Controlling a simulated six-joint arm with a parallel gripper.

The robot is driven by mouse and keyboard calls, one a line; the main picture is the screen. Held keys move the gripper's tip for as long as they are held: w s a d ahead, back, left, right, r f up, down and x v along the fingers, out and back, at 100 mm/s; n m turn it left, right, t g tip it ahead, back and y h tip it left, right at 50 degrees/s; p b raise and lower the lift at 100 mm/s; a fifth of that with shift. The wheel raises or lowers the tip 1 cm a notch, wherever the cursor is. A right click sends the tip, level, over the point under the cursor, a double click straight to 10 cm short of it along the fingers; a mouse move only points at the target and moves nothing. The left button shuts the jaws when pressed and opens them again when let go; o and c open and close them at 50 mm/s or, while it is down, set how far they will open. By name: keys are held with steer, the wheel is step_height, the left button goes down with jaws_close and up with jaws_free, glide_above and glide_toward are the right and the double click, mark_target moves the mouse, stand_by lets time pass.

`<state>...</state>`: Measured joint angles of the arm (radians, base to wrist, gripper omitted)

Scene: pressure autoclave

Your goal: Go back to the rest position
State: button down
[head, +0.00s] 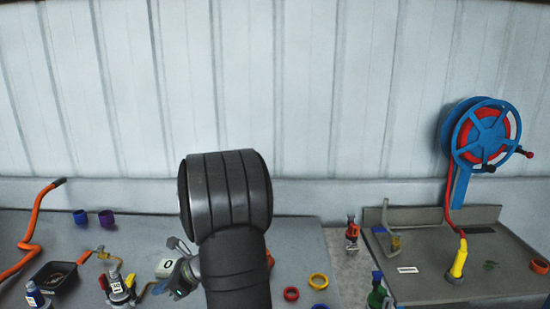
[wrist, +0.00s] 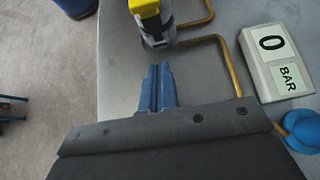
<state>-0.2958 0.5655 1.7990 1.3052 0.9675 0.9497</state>
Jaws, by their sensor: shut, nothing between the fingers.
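My gripper (wrist: 158,68) shows in the wrist view with its two blue fingers together and nothing between them. It is over the grey table, just below a grey fitting with a yellow top (wrist: 152,22); I cannot tell if it touches anything.
A copper pipe (wrist: 228,62) and a blue knob (wrist: 303,128) are near my gripper. A black tray (head: 54,279) and orange hose (head: 30,247) are at left. A blue hose reel (head: 485,135) stands far right.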

steer(key=shift+d+f+y, duration=0.3)
steer(key=shift+f+y, duration=0.3)
steer(key=shift+d+f, duration=1.3)
steer(key=shift+f, duration=0.25)
